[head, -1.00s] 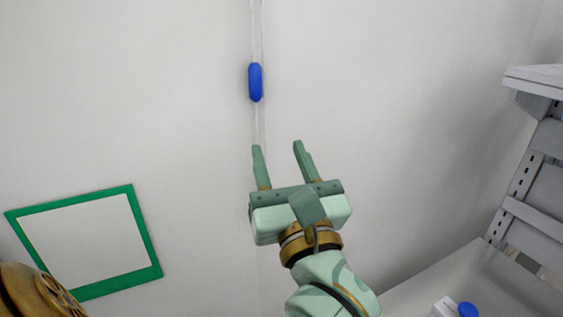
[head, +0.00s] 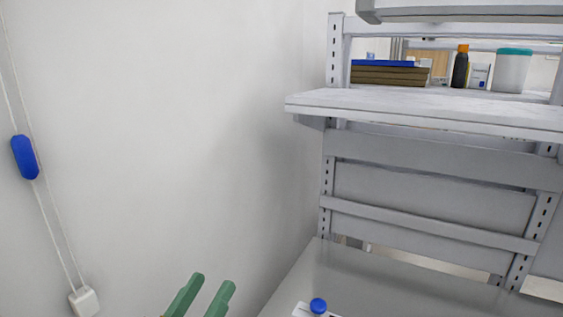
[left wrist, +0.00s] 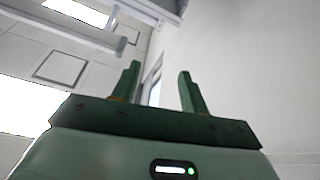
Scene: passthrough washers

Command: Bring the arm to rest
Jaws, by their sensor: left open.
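My left gripper (head: 205,296) shows only its two green fingertips at the bottom edge of the head view, with the rest of the arm out of frame. In the left wrist view its two fingers (left wrist: 158,92) stand apart with nothing between them, pointing up towards the ceiling and wall. The gripper is open and empty. It touches nothing that I can see. My right gripper is in neither view.
A worktop (head: 355,275) lies at the lower right, with a blue-capped item (head: 318,306) at its front. A shelf (head: 430,108) above holds stacked boxes (head: 390,75), a dark bottle (head: 460,68) and a tub (head: 511,72). A blue piece (head: 25,157) hangs on wall cords.

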